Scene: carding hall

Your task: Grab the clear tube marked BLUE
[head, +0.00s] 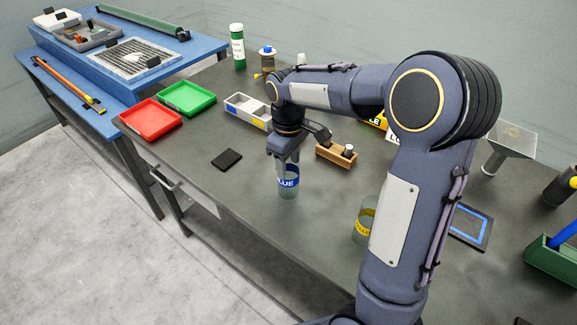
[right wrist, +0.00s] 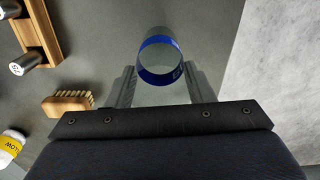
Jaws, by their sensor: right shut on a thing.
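The clear tube marked BLUE (head: 288,184) stands upright on the dark table near its front edge, with a blue band around it. My right gripper (head: 287,160) comes down on it from above and is shut on it. In the right wrist view the tube (right wrist: 160,58) shows between the two fingers of the right gripper (right wrist: 161,85), with its round opening and blue band in view. I cannot tell whether the tube's base touches the table. My left gripper is in neither view.
A clear tube with a yellow band (head: 363,225) stands to the right, partly behind my arm. A black pad (head: 227,159), a red tray (head: 151,119) and a green tray (head: 187,98) lie left.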

